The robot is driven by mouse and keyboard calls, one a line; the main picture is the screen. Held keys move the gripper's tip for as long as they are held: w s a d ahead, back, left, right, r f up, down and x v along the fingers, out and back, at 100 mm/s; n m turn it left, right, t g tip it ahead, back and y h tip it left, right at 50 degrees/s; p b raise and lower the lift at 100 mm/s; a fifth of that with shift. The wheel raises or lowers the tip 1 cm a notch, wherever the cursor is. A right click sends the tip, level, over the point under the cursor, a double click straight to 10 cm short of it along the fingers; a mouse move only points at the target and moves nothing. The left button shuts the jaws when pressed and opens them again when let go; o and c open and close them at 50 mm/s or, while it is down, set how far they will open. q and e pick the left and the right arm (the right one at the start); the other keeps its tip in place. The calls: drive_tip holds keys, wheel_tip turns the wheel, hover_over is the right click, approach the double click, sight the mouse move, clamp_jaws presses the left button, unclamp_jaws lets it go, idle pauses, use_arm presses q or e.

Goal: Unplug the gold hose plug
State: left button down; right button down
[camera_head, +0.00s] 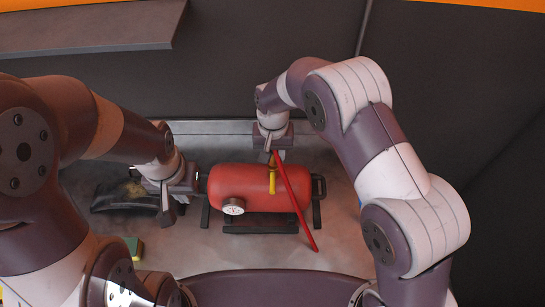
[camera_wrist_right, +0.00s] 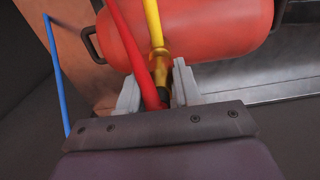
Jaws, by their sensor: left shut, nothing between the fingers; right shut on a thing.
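The red air tank (camera_head: 240,188) lies on its side on the grey bench, with a round gauge at its front left. A yellow piece (camera_head: 272,183) shows over its upper right side. In the right wrist view, the gold hose plug (camera_wrist_right: 159,53) is at the end of this yellow piece. My right gripper (camera_head: 273,154) is above and behind the tank; its fingers (camera_wrist_right: 158,85) are shut around the plug. A red hose (camera_head: 298,212) runs beside the plug and across the tank's right front. My left gripper (camera_head: 179,202) is shut and empty, just left of the tank.
A black object (camera_head: 120,197) lies left of my left gripper. A small green and yellow block (camera_head: 133,247) sits at the front left. A blue line (camera_wrist_right: 57,75) runs at the left in the right wrist view. The bench right of the tank is clear.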

drive_tip(key=shift+r+p, duration=1.45)
drive_tip(key=shift+r, duration=0.7)
drive_tip(key=shift+f, duration=0.1)
